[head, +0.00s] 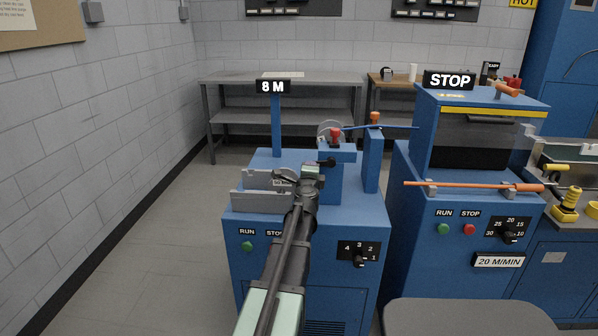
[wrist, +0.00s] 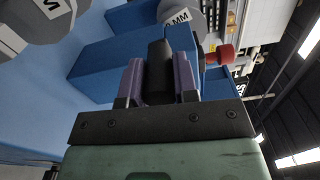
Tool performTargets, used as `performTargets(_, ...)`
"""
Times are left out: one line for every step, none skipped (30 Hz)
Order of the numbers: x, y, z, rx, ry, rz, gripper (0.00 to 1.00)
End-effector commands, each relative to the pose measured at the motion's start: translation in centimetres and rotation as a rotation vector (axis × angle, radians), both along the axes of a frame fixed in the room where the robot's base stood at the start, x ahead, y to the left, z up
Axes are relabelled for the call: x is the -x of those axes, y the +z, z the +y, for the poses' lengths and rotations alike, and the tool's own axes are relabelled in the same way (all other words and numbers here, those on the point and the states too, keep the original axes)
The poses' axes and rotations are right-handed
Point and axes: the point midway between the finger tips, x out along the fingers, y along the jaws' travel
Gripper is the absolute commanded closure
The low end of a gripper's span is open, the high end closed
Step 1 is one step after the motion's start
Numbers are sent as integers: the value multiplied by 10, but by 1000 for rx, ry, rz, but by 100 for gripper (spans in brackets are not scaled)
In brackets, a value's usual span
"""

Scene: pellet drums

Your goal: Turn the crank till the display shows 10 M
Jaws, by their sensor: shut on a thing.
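The display (head: 273,87) stands on a blue post and reads 8 M. The crank is on the blue machine (head: 350,215) below it. In the wrist view, the crank's black grip (wrist: 160,68) lies between the two purple fingers of my gripper (wrist: 160,85), which are shut on it. In the head view, my gripper (head: 311,171) is at the top of the machine, and my arm and gripper hide most of the crank there.
A red knob (head: 335,131) and an orange-topped blue post (head: 373,150) stand just behind and right of my gripper. Grey plates (head: 258,200) stand to its left. A second blue machine with a STOP sign (head: 450,80) is at the right. The left floor is clear.

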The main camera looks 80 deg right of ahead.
Motion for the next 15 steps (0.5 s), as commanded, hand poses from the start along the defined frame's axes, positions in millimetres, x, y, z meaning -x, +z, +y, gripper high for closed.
performTargets(1, 0, 0, 0, 0, 3, 100)
performTargets(1, 0, 0, 0, -1, 4, 100)
performTargets(1, 0, 0, 0, -1, 5, 100)
performTargets(1, 0, 0, 0, -1, 5, 100)
performTargets(1, 0, 0, 0, -1, 5, 100)
performTargets(1, 0, 0, 0, -1, 5, 100)
performTargets(1, 0, 0, 0, -1, 5, 100)
performTargets(1, 0, 0, 0, -1, 5, 100)
performTargets(1, 0, 0, 0, -1, 4, 100)
performTargets(1, 0, 0, 0, -1, 4, 100)
performTargets(1, 0, 0, 0, -1, 4, 100)
performTargets(1, 0, 0, 0, 0, 4, 68)
performTargets(1, 0, 0, 0, -1, 4, 63)
performTargets(1, 0, 0, 0, -1, 4, 59)
performTargets(1, 0, 0, 0, -1, 4, 53)
